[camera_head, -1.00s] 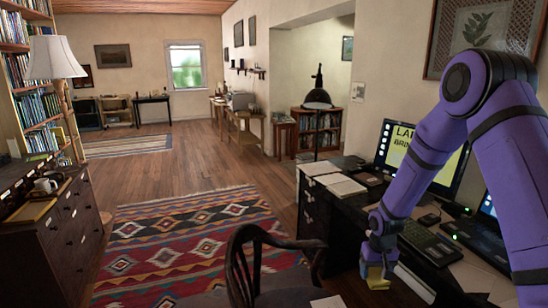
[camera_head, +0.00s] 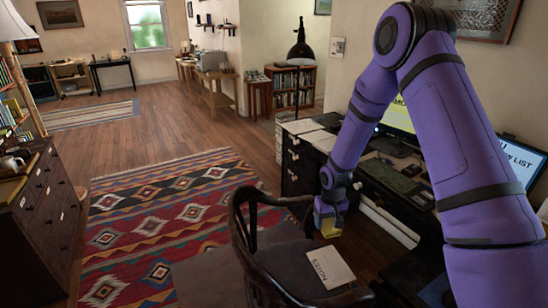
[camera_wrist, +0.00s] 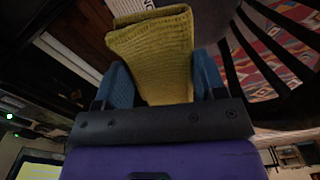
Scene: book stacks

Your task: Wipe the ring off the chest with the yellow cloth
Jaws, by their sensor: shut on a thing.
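My gripper (camera_head: 328,217) is shut on the yellow cloth (camera_wrist: 155,50), which is folded between the two blue fingers in the wrist view. In the head view a small part of the cloth (camera_head: 329,229) shows below my gripper, above the chair and beside the desk front. A dark wooden chest of drawers (camera_head: 48,215) stands at the left edge, well away from my gripper. Its top is only partly in view. I cannot make out a ring on it.
A dark wooden chair (camera_head: 285,262) with a notebook (camera_head: 330,266) on its seat stands close below my gripper. The black desk (camera_head: 297,165) with monitors is on the right. A patterned rug (camera_head: 165,215) covers open floor between chair and chest.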

